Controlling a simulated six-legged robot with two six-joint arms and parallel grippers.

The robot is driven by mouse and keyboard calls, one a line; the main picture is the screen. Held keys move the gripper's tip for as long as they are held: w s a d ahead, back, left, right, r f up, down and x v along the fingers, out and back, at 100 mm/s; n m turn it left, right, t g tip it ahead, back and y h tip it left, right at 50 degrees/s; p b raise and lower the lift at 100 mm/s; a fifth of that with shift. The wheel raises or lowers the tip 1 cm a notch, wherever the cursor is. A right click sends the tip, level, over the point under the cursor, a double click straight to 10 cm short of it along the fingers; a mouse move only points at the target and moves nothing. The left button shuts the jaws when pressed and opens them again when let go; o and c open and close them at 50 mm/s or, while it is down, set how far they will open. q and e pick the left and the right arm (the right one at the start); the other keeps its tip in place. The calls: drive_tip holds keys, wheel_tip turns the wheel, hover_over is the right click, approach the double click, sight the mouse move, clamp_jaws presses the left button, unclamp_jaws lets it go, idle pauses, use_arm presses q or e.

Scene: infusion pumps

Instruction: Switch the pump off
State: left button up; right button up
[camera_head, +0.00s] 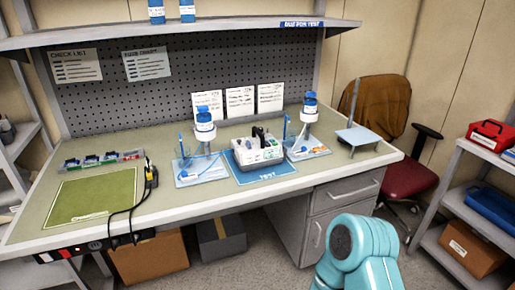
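A pale box-shaped pump (258,152) with a black part on its top stands on a blue mat (262,177) lettered "TEST", near the front middle of the bench. Its front controls are too small to read. Stands with blue-capped bottles, the left bottle (204,127) and the right bottle (309,108), rise on both sides of it from light-blue trays. A teal link of my own arm shows at the bottom right, well in front of the bench. Neither of my grippers is in view.
A small tilted platform (358,137) stands at the right end. A red chair (395,172) and a shelf rack (470,205) stand to the right.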

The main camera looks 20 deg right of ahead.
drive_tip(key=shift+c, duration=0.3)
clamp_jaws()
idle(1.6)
